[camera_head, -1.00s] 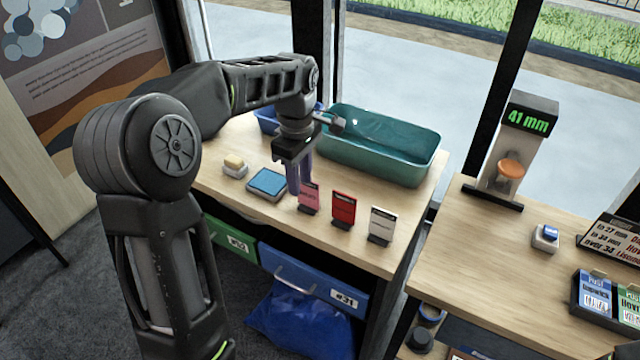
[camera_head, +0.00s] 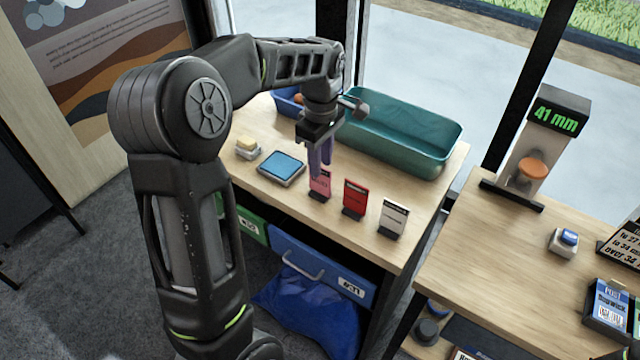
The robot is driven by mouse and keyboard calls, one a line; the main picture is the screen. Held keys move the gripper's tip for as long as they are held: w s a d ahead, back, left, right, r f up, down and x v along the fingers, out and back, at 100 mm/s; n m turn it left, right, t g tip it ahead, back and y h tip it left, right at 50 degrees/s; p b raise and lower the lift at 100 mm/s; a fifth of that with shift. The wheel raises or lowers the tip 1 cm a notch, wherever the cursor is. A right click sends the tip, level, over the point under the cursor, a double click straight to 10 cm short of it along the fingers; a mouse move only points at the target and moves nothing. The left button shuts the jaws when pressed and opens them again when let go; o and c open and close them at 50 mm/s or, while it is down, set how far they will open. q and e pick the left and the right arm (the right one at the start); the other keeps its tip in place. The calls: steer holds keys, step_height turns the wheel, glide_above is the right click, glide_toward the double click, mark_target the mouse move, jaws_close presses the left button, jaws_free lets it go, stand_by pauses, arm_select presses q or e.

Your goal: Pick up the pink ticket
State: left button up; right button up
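The pink ticket (camera_head: 320,186) stands upright in a small dark holder on the wooden table, left of a red ticket (camera_head: 354,197) and a white ticket (camera_head: 393,216). My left gripper (camera_head: 319,172) points down from above, with its purple fingers right at the top of the pink ticket and partly covering it. The fingers look close together, and I cannot tell whether they touch or grip the ticket.
A blue pad (camera_head: 282,167) and a sponge-like block (camera_head: 247,146) lie left of the tickets. A teal tub (camera_head: 440,161) and a blue bin (camera_head: 288,103) stand behind. A second table (camera_head: 480,250) with a display device (camera_head: 553,122) is on the right.

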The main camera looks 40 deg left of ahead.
arm_select(q)
steer(key=p, duration=0.2)
glide_above(320, 193)
step_height(320, 193, down, 5)
steer(key=shift+w+a+f, duration=0.1)
steer(key=shift+w, duration=0.05)
steer(key=shift+b, duration=0.3)
steer(key=shift+c, duration=0.3)
jaws_close()
stand_by(0.5)
